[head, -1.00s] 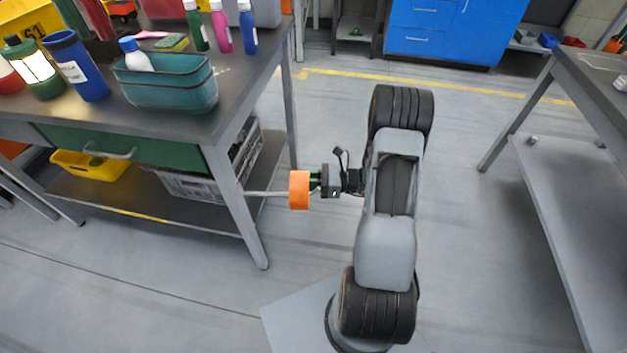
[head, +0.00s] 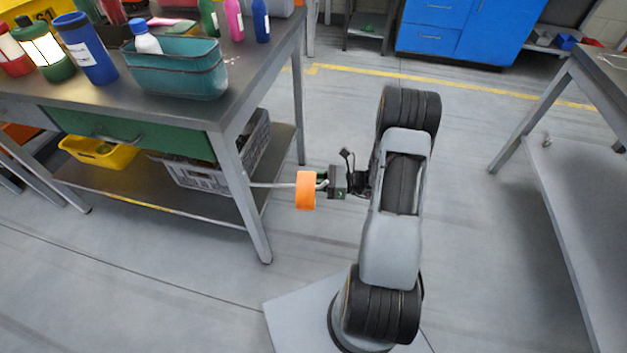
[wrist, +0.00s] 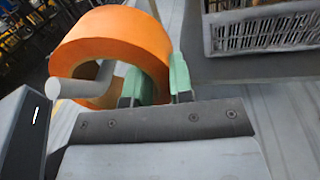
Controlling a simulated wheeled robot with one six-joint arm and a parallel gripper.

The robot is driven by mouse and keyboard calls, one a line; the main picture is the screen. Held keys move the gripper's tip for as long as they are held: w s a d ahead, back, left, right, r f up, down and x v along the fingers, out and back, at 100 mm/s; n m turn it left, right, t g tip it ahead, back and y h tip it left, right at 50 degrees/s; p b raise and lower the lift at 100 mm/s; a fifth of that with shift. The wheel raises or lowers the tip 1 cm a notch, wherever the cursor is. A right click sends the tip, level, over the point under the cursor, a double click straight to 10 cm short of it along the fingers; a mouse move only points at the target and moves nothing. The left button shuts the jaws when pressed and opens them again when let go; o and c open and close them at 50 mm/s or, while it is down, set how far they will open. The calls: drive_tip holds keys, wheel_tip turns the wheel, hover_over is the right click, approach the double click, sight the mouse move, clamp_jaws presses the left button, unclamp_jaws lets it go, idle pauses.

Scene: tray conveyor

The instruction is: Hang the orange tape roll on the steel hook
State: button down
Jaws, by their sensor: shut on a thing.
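The orange tape roll (head: 306,190) is held on edge beside the bench's front leg. The steel hook (head: 270,185) is a thin grey rod sticking out from that leg toward the roll. In the wrist view the hook's round tip (wrist: 52,89) stands out on the near side of the roll (wrist: 115,38), and its rod runs through the roll's hole. My gripper (head: 322,185) is shut on the roll's wall, with green fingers either side of it in the wrist view (wrist: 158,85). Whether the roll's inner edge rests on the rod is unclear.
The bench (head: 225,115) at left carries bottles and a teal bin (head: 178,78). Its lower shelf holds a grey crate (head: 195,176) and a yellow bin (head: 85,152). Another table (head: 565,215) stands at right.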

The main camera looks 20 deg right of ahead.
drive_tip(key=c, duration=0.9)
unclamp_jaws()
drive_tip(key=p+v, duration=0.2)
drive_tip(key=v, duration=1.1)
drive_tip(key=shift+s+d, duration=0.2)
drive_tip(key=shift+d, duration=0.15)
drive_tip(key=s+a+r+n+g+h+p, duration=0.1)
drive_tip(key=a+r+n+h+p, duration=0.4)
drive_tip(key=r, duration=1)
drive_tip(key=s+a+r+n+g+h+p, duration=0.1)
drive_tip(key=s+a+r+n+h+p, duration=0.3)
drive_tip(key=r+n+p, duration=0.7)
drive_tip(key=s+a+r+n+g+h+p, duration=0.2)
drive_tip(key=a+r+n+h+p, duration=0.5)
drive_tip(key=r, duration=1.1)
drive_tip(key=shift+s+a+r+n+p, duration=0.15)
drive_tip(key=shift+a+r+n+p, duration=0.1)
drive_tip(key=shift+n+p, duration=0.35)
drive_tip(key=shift+s+a+r+n+p, duration=0.2)
drive_tip(key=shift+n+p, duration=0.1)
drive_tip(key=shift+p, duration=0.5)
drive_tip(key=shift+w, duration=0.1)
